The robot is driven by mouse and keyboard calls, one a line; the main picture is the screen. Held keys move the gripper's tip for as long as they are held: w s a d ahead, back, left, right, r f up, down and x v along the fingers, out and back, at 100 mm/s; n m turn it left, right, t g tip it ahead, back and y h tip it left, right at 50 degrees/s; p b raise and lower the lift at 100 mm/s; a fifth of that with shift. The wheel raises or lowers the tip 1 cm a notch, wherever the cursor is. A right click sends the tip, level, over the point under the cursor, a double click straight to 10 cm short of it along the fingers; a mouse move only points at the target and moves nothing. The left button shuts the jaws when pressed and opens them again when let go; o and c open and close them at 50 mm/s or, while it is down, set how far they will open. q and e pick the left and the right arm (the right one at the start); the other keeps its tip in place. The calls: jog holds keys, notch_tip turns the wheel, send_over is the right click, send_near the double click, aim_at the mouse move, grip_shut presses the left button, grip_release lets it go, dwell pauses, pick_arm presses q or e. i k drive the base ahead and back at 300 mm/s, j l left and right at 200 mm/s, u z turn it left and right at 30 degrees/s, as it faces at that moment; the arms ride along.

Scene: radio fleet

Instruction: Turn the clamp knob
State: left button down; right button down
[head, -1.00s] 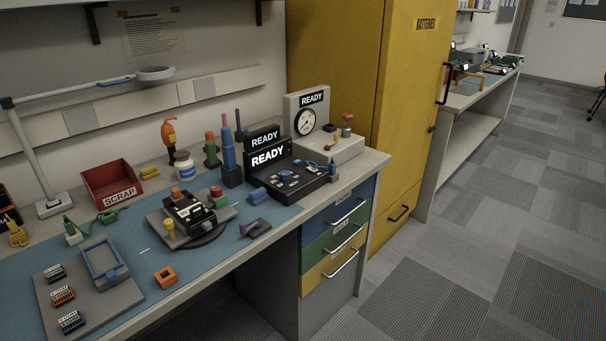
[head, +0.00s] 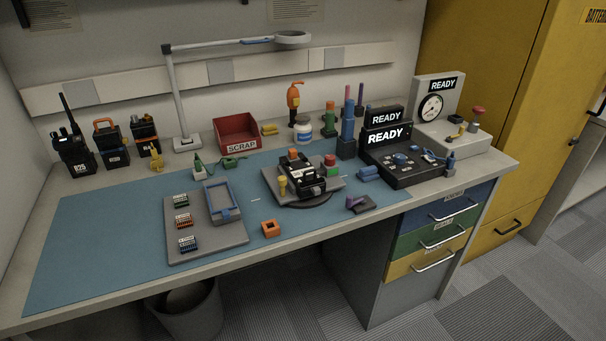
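A dark fixture (head: 301,180) sits on a grey plate (head: 337,184) over a round dark base, near the middle of the blue mat. A black device lies in it. A yellow knob-like post (head: 282,186) stands upright at its front left; it may be the clamp knob, but I cannot tell for sure. An orange part (head: 293,154) shows at the back of the fixture. Neither of my grippers is in view, and nothing of mine touches the fixture.
A grey tray (head: 180,252) with small boards and a blue frame (head: 222,202) lies left of the fixture. An orange block (head: 270,229) lies in front. The red scrap bin (head: 236,134) and a lamp (head: 180,95) stand behind. A black READY tester (head: 402,172) stands right. The mat's left is clear.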

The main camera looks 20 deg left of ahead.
aim_at(330, 159)
jog(key=u, duration=0.45)
jog(key=i+l+u, duration=0.1)
jog(key=u, duration=0.3)
jog(key=l+u, duration=0.15)
jog(key=u, duration=0.75)
jog(key=l+u, duration=0.35)
jog(key=k+l+u, duration=0.1)
jog(key=l+u, duration=0.2)
jog(key=l, duration=0.2)
